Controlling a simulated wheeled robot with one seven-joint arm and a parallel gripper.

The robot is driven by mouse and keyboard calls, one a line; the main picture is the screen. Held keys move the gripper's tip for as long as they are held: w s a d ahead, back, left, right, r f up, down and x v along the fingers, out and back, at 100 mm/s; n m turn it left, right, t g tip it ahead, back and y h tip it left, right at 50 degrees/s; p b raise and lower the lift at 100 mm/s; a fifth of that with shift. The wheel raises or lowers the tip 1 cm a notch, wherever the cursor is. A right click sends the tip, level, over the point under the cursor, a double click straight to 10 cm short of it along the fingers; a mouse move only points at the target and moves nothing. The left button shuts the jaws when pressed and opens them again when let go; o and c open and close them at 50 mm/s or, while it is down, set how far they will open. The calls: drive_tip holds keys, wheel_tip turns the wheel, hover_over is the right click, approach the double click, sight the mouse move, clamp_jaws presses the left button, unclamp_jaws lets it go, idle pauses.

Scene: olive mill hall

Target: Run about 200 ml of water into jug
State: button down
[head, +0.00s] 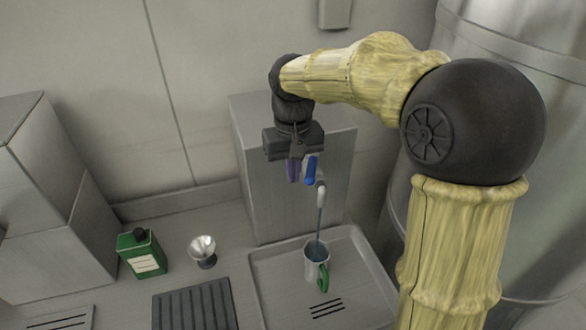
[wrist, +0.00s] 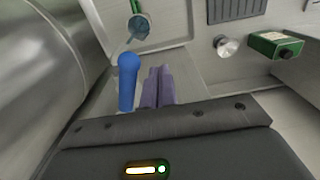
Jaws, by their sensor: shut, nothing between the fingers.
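The jug (head: 311,266) is a pale cup with a green handle, standing upright in the shallow metal tray (head: 262,290). A thin bluish stream runs from the tap spout (head: 321,196) down into it, and bluish water shows inside. The tap's blue lever (head: 311,171) sits on the front of a grey metal block. My gripper (head: 293,172) has its purple fingers together and empty, just left of the lever. In the wrist view, the fingers (wrist: 158,86) are right beside the lever (wrist: 128,82); contact is unclear. The jug (wrist: 139,27) shows beyond. The water level is hard to read.
A dark ribbed mat (head: 193,305) lies in front. The grey block (head: 258,190) rises behind the tap. A large metal tank (head: 545,40) stands at right.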

drive_tip(key=shift+d, duration=0.15)
drive_tip(key=shift+s+d, duration=0.15)
drive_tip(key=shift+d, duration=0.3)
idle(0.5)
drive_tip(key=shift+s+d, duration=0.25)
drive_tip(key=shift+d, duration=0.6)
drive_tip(key=d, duration=0.2)
drive_tip(key=shift+d+r, duration=0.1)
drive_tip(key=shift+d, duration=0.25)
wheel_tip(320, 180, up, 6)
drive_tip(key=p, duration=0.6)
hover_over(307, 175)
drive_tip(key=d, duration=0.3)
